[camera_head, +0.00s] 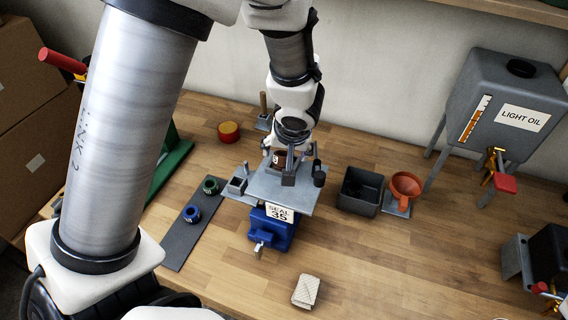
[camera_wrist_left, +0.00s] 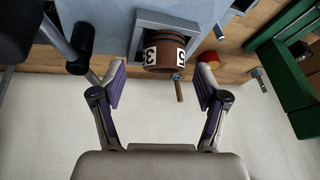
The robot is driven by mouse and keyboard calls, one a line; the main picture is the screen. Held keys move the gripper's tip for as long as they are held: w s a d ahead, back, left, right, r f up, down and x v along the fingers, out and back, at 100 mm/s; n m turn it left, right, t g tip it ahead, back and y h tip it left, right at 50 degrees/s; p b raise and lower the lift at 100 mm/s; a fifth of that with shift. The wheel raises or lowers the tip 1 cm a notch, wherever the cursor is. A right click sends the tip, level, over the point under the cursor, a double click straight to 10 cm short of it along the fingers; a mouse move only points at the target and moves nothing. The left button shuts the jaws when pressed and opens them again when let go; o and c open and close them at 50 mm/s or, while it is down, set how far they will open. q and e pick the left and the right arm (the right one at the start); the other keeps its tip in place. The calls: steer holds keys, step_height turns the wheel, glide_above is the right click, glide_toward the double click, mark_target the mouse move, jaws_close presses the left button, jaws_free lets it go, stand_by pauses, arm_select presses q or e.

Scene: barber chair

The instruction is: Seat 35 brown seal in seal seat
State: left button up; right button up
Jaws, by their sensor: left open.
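The brown seal (camera_head: 278,157) is a short ring with white number patches. In the left wrist view the brown seal (camera_wrist_left: 165,56) shows a 3 and a 5 and sits at a square grey frame, the seal seat (camera_wrist_left: 168,22). I cannot tell how deep it sits. The seat is on a grey plate (camera_head: 287,190) over a blue vise (camera_head: 270,232) with a "SEAL 35" label. My left gripper (camera_wrist_left: 162,80) is open, its fingers on either side of the seal and apart from it. In the head view the left gripper (camera_head: 289,160) partly hides the seal. My right gripper is not in view.
A dark strip (camera_head: 185,235) holds a blue ring (camera_head: 192,213) and a green ring (camera_head: 210,186). A black bin (camera_head: 360,190), an orange funnel (camera_head: 405,186) and the light oil tank (camera_head: 500,105) stand right. A beige block (camera_head: 305,291) lies in front. The front right bench is mostly clear.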

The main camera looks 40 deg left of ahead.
arm_select(q)
steer(key=shift+w+f, duration=0.15)
steer(key=shift+f, duration=0.35)
steer(key=shift+a, duration=0.35)
steer(key=shift+s+r, duration=0.1)
steer(key=shift+s, duration=0.1)
steer(key=c, duration=1)
steer(key=shift+w+d, duration=0.1)
steer(key=shift+d, duration=0.05)
steer(key=shift+c, duration=0.6)
steer(key=shift+r, duration=0.1)
